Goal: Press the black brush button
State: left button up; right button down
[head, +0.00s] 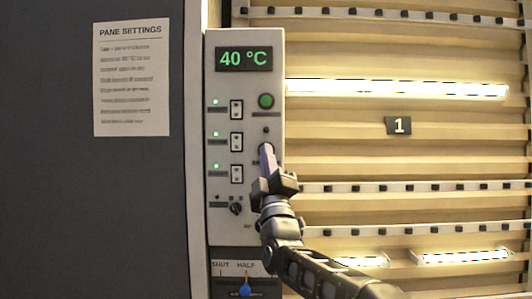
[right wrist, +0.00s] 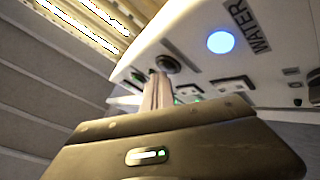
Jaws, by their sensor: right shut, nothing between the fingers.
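The washer's control panel (head: 222,80) stands upright with a lit 40 °C display. In the right wrist view a black round button (right wrist: 168,63) sits on the white panel just past my fingertips. Its label cannot be read. My right gripper (head: 266,148) is shut and empty, with its fingers up against or just in front of the panel, below the green round button (head: 266,101). The fingers hide the panel part behind them in the head view. They also show in the right wrist view (right wrist: 158,80). I cannot tell whether they touch the black button. My left gripper is not in view.
Switches (head: 236,141) with green lamps line the panel's left side, above a dark knob (head: 236,208). A blue-lit button (right wrist: 221,42) marked WATER is near my fingers. A blue-tipped lever (head: 245,289) is below. A slatted rack (head: 440,150) stands right; a settings sheet (head: 131,80) hangs left.

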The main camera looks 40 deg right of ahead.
jog(key=shift+s+a+f+b, duration=0.1)
jog(key=shift+s+a+b, duration=0.3)
jog(key=shift+s+b, duration=0.15)
jog(key=s+a+b, duration=0.1)
jog(key=s, duration=0.1)
jog(key=s+a+b, duration=0.2)
dwell(0.5)
dwell(0.8)
